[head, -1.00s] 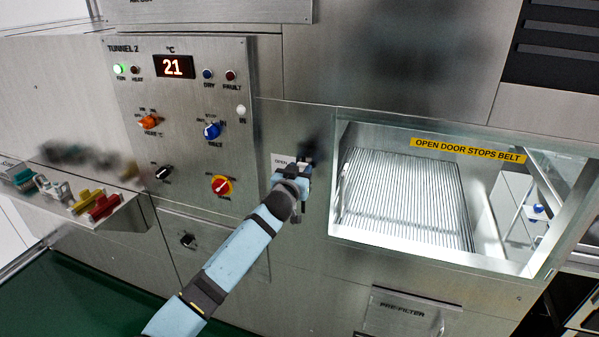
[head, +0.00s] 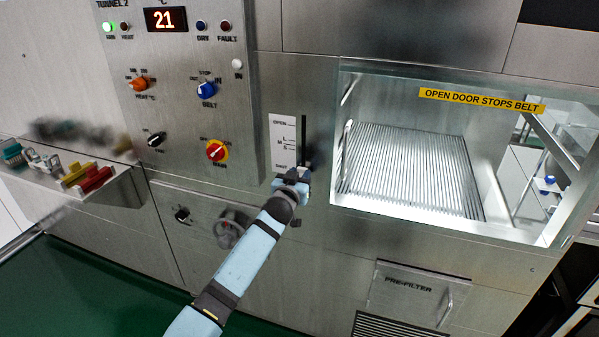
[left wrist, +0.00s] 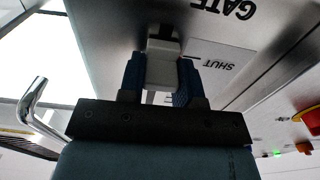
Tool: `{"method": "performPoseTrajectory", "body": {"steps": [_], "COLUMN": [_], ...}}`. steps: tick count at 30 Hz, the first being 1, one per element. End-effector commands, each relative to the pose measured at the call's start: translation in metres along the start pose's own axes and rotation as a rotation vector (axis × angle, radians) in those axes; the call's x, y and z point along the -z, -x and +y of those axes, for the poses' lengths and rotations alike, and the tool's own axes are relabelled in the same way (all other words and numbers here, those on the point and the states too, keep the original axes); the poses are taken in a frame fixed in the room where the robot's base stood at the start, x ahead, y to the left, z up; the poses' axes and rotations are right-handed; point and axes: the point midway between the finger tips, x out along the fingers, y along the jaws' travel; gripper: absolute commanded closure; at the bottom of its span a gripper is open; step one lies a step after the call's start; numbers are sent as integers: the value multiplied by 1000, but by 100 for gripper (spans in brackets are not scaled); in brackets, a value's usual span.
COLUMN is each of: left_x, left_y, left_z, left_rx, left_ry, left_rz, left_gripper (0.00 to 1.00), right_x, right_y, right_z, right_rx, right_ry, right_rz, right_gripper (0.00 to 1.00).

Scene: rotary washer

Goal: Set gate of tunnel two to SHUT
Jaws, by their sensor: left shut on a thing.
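The gate slider of tunnel two has a white scale plate (head: 283,140) marked OPEN at the top, then L, M, S, and SHUT at the bottom. A dark vertical slot (head: 304,135) runs beside the plate. My left gripper (head: 297,177) is at the slot's lower end, level with the SHUT mark. In the left wrist view, the blue fingers of my left gripper (left wrist: 160,78) are shut on a pale grey gate knob (left wrist: 162,65). The SHUT mark (left wrist: 216,65) is right beside the knob there. The fingers hide most of the knob in the head view. My right gripper is out of view.
The control panel (head: 180,110) with knobs, lamps and a display reading 21 is left of the slider. An open belt window (head: 415,170) is to the right. A shelf (head: 120,190) with coloured items projects at the left. A pre-filter panel (head: 405,290) sits below.

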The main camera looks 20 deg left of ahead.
Motion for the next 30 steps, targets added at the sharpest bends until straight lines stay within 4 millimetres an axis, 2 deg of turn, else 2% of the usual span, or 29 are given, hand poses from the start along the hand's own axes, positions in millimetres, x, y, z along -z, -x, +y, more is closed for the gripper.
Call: {"method": "performPoseTrajectory", "body": {"steps": [1,11,12,15,25,30], "left_x": [-6,-8,-8,-8,-6,-6], "left_y": [0,0,0,0,3,27], "left_z": [0,0,1,1,0,0], "left_rx": [0,0,0,0,0,0], "left_ry": [1,1,1,1,0,-1], "left_rz": [0,-4,-5,-4,-1,0], "left_gripper": [100,100,64,43,43,43], "right_x": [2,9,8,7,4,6], "right_y": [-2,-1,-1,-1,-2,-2], "right_z": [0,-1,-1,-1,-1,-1], "right_rx": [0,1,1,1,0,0], "right_ry": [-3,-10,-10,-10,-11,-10], "right_rz": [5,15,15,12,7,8], "right_gripper": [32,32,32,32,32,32]}}
